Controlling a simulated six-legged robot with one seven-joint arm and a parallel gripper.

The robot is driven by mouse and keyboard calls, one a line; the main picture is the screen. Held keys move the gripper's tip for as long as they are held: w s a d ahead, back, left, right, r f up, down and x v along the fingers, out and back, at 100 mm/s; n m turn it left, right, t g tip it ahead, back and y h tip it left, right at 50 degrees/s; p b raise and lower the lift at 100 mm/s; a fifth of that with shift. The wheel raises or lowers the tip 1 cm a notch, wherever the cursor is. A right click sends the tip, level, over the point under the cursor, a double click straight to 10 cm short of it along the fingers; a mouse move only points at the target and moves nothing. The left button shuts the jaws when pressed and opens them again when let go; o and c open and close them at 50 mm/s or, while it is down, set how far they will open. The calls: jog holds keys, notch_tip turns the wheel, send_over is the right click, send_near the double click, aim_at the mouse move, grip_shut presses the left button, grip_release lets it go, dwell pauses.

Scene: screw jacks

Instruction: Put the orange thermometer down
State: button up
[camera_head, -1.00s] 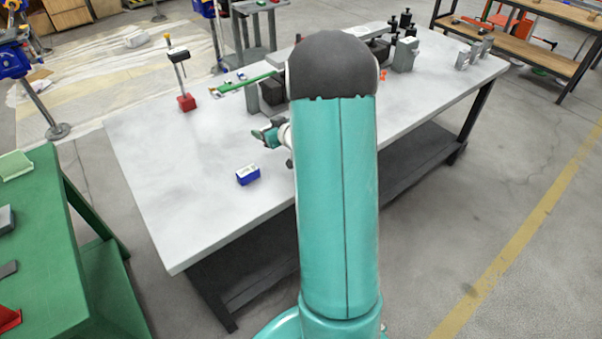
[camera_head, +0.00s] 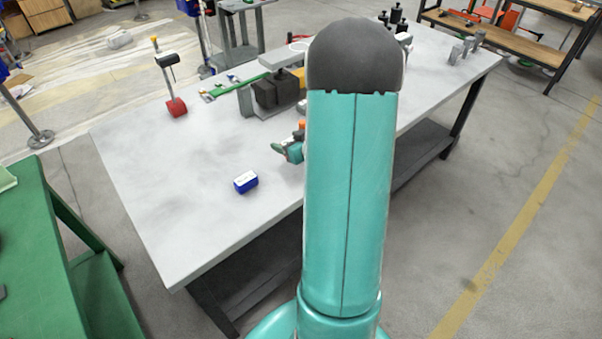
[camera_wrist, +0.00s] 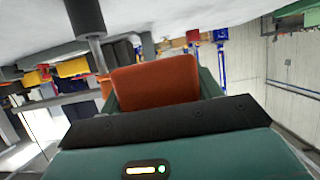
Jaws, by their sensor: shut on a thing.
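The orange thermometer (camera_wrist: 155,82) fills the middle of the wrist view, between the fingers of my gripper (camera_wrist: 160,92). My gripper is shut on it. In the head view my gripper (camera_head: 291,148) shows small at the left edge of my arm, over the grey table (camera_head: 190,215). A bit of orange shows there beside it, and most of the gripper is hidden behind the arm. I cannot tell whether the thermometer touches the table.
A blue box with a white top (camera_head: 246,182) sits near the table's front edge. A red-based stand (camera_head: 176,107) is at the back left. A dark vise-like block (camera_head: 277,92) stands behind my gripper. The table's left part is mostly clear. A green table (camera_head: 75,250) is at left.

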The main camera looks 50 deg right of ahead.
send_over(301, 179)
notch_tip(301, 179, down, 6)
jog(key=shift+w+r, duration=0.1)
jog(key=shift+r, duration=0.15)
jog(key=shift+s+f, duration=0.15)
jog(key=shift+f, duration=0.8)
jog(key=shift+s+f, duration=0.1)
jog(key=shift+f, duration=0.85)
jog(key=shift+f, duration=0.1)
jog(key=o, duration=1.1)
jog(key=shift+s, duration=0.1)
jog(key=v, duration=1.1)
jog(key=shift+s+a+r, duration=0.1)
jog(key=shift+s+r, duration=0.15)
jog(key=shift+r, duration=0.15)
